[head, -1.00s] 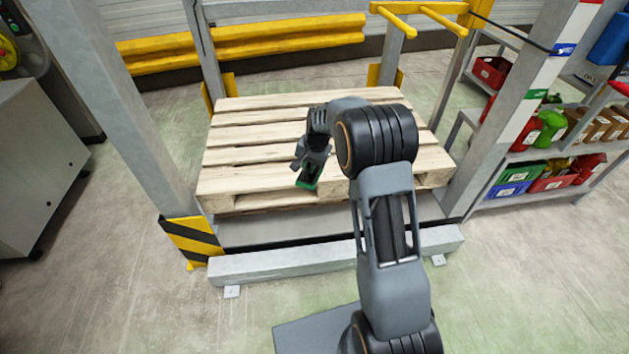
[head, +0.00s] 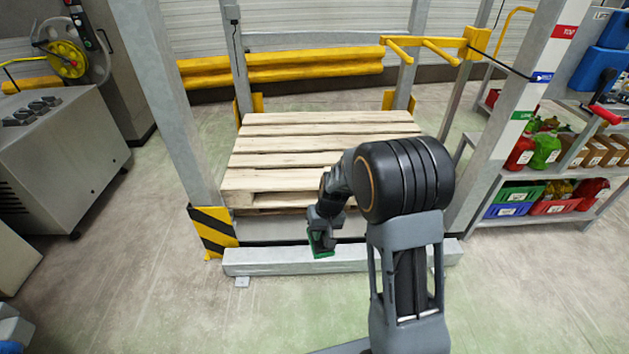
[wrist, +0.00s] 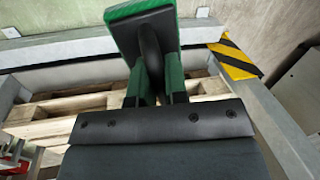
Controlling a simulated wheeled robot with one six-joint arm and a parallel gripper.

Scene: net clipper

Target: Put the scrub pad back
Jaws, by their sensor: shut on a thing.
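The scrub pad is a green block with a black handle; in the head view the pad (head: 321,244) hangs below my gripper (head: 322,226). In the wrist view the pad (wrist: 140,9) shows at the top, with its dark handle between the green-faced fingers of my gripper (wrist: 158,80). My gripper is shut on the handle and holds the pad in the air, in front of the pallet and over the grey front beam in the picture. The pad's far side is hidden.
A wooden pallet (head: 290,150) stands inside a grey frame with a yellow-black striped post foot (head: 213,230). A grey beam (head: 280,262) runs along its front. Shelves with red, green and blue bins (head: 515,195) stand at the right. A grey cabinet (head: 60,150) stands at left; floor between is clear.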

